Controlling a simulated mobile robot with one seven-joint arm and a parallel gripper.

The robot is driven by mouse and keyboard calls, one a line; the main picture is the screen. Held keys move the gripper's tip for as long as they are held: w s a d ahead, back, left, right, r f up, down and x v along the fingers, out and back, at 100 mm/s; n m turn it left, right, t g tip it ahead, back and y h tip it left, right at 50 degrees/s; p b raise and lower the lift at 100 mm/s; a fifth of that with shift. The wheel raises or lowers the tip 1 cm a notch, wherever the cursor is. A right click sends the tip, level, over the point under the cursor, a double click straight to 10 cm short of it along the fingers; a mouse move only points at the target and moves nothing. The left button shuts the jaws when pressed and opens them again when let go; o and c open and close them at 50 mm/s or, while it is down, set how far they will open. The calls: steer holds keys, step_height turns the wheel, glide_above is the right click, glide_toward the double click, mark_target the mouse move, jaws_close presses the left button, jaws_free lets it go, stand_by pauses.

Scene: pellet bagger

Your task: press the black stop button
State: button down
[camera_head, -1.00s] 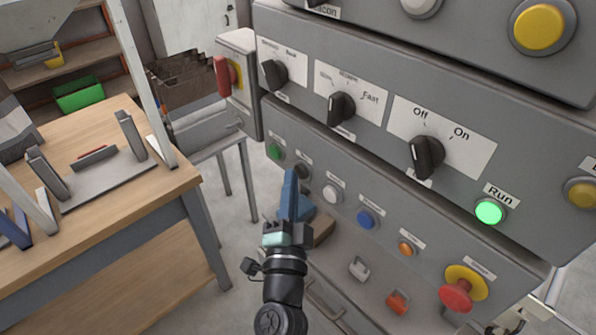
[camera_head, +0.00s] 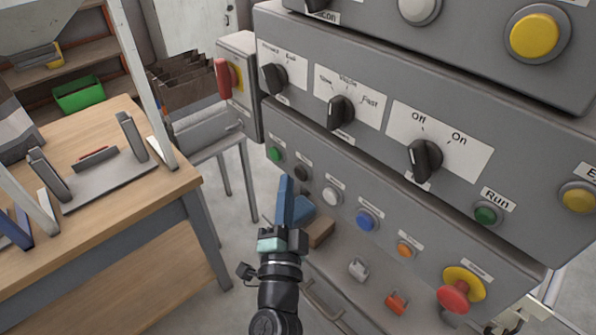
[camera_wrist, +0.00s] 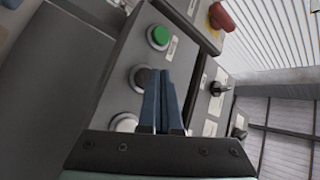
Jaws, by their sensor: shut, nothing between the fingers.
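The black stop button (camera_head: 301,172) sits in the lower row of the grey panel, between a green button (camera_head: 275,153) and a white button (camera_head: 332,194). In the wrist view the black button (camera_wrist: 141,77) shows just left of my fingers, partly covered by them. My gripper (camera_head: 286,180) has blue fingers, shut and empty. Their tips are just left of and below the black button in the head view and look apart from it. The Run lamp (camera_head: 487,214) is dark green, not lit.
A blue button (camera_head: 367,219), an orange button (camera_head: 405,249) and a red mushroom button (camera_head: 455,295) continue the lower row. Selector knobs, such as the Off/On knob (camera_head: 425,158), stick out above. A wooden worktable (camera_head: 150,195) stands at left, with open floor between.

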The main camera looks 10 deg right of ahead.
steer(key=s+a+p, duration=0.3)
steer(key=a, duration=0.2)
steer(key=shift+s, duration=0.25)
stand_by(0.6)
steer(key=a+r+n+t+y+p, duration=0.2)
steer(key=r+n+y, duration=0.25)
steer(key=r, duration=1.25)
steer(key=a+r+n+t+y+p, duration=0.25)
steer(key=r+n, duration=0.35)
steer(key=r, duration=1.1)
steer(key=s+d+r+n+t+h, duration=0.1)
steer(key=s+d+r, duration=0.1)
steer(key=s+r, duration=0.2)
steer(key=s+d+r+n+h+p, duration=0.1)
steer(key=s+r, duration=0.3)
steer(key=r, duration=0.5)
steer(key=s+d+r+n+t+h, duration=0.1)
steer(key=s+d+r, duration=0.2)
steer(key=r, duration=0.4)
steer(key=shift+s+d+r+t, duration=0.2)
steer(key=shift+s+r+t, duration=0.15)
steer(key=shift+s, duration=0.15)
